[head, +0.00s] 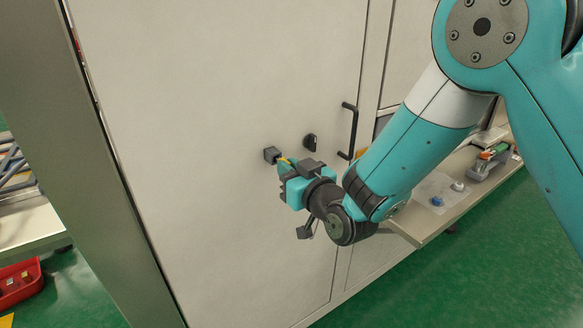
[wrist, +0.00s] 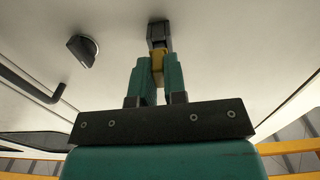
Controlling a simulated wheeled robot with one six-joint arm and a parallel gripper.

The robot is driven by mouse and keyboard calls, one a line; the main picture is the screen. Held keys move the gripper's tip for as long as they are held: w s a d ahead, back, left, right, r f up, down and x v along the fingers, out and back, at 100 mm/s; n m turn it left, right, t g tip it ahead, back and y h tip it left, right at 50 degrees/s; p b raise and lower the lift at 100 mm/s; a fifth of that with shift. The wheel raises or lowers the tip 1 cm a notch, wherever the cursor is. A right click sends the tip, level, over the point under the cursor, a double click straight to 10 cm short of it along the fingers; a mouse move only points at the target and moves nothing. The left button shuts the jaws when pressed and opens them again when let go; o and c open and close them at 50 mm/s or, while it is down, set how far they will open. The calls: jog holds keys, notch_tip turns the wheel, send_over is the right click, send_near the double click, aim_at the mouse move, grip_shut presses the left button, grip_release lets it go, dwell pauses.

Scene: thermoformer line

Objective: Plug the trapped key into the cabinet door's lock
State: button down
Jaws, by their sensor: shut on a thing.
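The cabinet door (head: 230,90) is a tall pale panel. A dark square lock (head: 271,154) stands out from it, and it also shows at the top of the wrist view (wrist: 158,36). My gripper (head: 285,163) is shut on the trapped key, a yellow piece (wrist: 157,64) between the two teal fingers. The key's far end meets the front of the lock; how deep it sits inside cannot be told. In the head view the key is a small yellow spot (head: 284,160), mostly hidden by my gripper.
A black knob (head: 310,141) and a black bar handle (head: 350,130) sit on the cabinet to the right of the lock. A shelf (head: 462,205) with small parts is at the right. A red bin (head: 22,287) is at lower left.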

jog(key=shift+w+a+p, duration=0.45)
jog(key=shift+w+p, duration=0.15)
jog(key=shift+p, duration=0.1)
jog(key=c, duration=1.1)
grip_release()
jog(key=shift+s+d+f+b, duration=0.2)
jog(key=shift+s+d+b, duration=0.2)
jog(key=shift+b, duration=0.3)
jog(key=b+v, duration=1.6)
jog(key=b, duration=0.5)
jog(key=shift+r, duration=0.15)
jog(key=shift+s, duration=0.15)
